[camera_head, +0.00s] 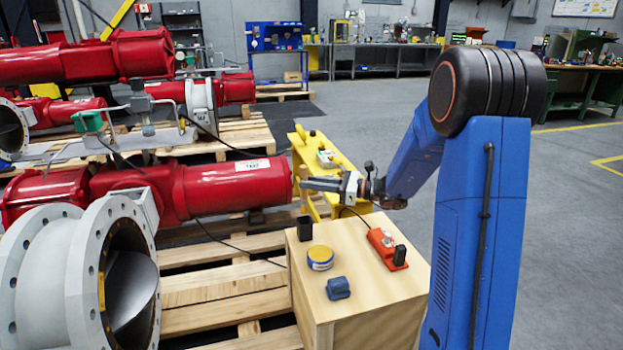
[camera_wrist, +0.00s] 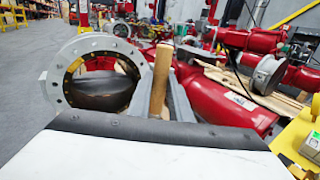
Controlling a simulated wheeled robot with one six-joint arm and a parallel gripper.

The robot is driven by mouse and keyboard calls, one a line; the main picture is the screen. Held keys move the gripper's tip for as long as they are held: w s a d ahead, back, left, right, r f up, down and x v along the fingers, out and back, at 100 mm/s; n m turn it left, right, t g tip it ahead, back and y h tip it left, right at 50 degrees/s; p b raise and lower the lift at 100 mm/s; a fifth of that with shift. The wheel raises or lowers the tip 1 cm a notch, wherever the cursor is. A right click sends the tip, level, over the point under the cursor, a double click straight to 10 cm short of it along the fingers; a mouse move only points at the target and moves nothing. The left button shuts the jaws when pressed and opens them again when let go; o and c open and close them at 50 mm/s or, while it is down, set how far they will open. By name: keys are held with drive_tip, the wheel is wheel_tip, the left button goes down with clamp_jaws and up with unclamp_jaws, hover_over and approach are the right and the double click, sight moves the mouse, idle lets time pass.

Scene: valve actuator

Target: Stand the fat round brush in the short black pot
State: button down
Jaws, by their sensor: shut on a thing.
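My gripper (camera_head: 322,184) is level and points left, in the air above the back of the wooden box. In the wrist view its grey fingers (camera_wrist: 176,101) are shut on a pale wooden shaft, the brush (camera_wrist: 160,80), which stands close to upright in that view. The brush's bristles cannot be made out. The short black pot (camera_head: 304,228) stands upright on the box top at the back left corner. It is below and a little left of the gripper, and apart from it. No brush shows in the pot.
The wooden box top (camera_head: 362,289) also holds a yellow-and-blue tin (camera_head: 320,258), a blue part (camera_head: 338,288) and a red device (camera_head: 384,247) with a black block. A yellow stand (camera_head: 343,163) is behind. Red valve actuators (camera_head: 230,185) lie close on the left.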

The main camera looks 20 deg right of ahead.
wheel_tip(320, 180, down, 7)
drive_tip(key=shift+f, duration=0.2)
idle(0.8)
drive_tip(key=c, duration=1.5)
unclamp_jaws()
drive_tip(key=shift+c, duration=0.2)
drive_tip(key=v, duration=1.7)
drive_tip(key=shift+s+d, duration=0.1)
drive_tip(key=shift+d, duration=0.05)
